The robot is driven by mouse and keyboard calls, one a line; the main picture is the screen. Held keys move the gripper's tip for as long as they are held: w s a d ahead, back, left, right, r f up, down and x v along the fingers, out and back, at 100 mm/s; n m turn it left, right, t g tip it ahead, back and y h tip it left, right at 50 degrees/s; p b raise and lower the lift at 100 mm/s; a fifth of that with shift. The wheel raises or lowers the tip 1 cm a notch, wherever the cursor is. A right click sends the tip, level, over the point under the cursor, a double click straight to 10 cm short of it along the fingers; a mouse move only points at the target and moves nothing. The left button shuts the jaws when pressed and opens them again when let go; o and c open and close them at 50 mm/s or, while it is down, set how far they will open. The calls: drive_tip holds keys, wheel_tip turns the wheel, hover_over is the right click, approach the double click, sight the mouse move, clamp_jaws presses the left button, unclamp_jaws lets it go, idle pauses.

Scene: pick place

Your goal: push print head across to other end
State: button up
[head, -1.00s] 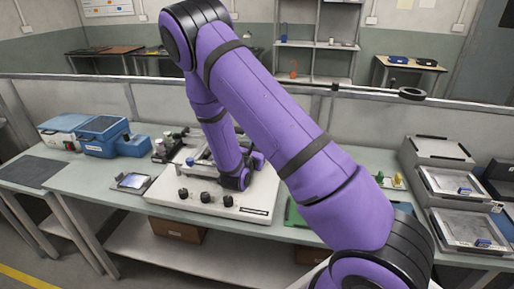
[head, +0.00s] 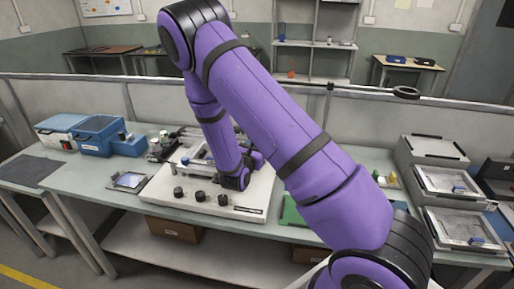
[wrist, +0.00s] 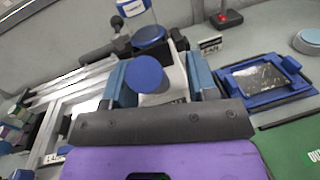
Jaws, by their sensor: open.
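The printer is a white flat machine (head: 215,207) with black knobs on its front, on the bench in the head view. Metal rails (wrist: 75,92) run off to the left in the wrist view. What looks like the print head, a pale block with a round blue top (wrist: 147,74), is at the right part of the rails. My gripper (wrist: 160,84) is open, with a blue-grey finger on either side of this block. I cannot tell whether a finger touches it. In the head view my purple forearm and wrist hide the fingers and the print head.
Blue boxes (head: 102,138) stand at the bench's left, and a small flat screen device (head: 129,181) lies left of the printer. A green mat (head: 291,211) lies to the right. Stacked trays (head: 450,183) fill the right end. A blue-framed dark panel (wrist: 262,82) shows in the wrist view.

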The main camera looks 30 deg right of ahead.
drive_tip(key=v, duration=1)
drive_tip(key=shift+s+a, duration=0.3)
drive_tip(key=s+d+r+m+g+y, duration=0.2)
drive_tip(key=s+d+r+m+g, duration=0.1)
drive_tip(key=s+r+m+g, duration=0.4)
drive_tip(key=s+d+r+m+g+y, duration=0.1)
drive_tip(key=s+d+r+m+g, duration=0.2)
drive_tip(key=s+r+m+g, duration=0.4)
drive_tip(key=s+a+r+m+t+y, duration=0.4)
drive_tip(key=s+a+r+m+y, duration=0.1)
drive_tip(key=r, duration=0.3)
drive_tip(key=s+a+r+m+t+y, duration=0.4)
drive_tip(key=s+r+t+y, duration=0.1)
drive_tip(key=s+r+y, duration=0.1)
drive_tip(key=shift+s+a+r+m+y, duration=0.4)
drive_tip(key=shift+s+r, duration=0.3)
drive_tip(key=shift+r, duration=0.25)
drive_tip(key=shift+c, duration=0.4)
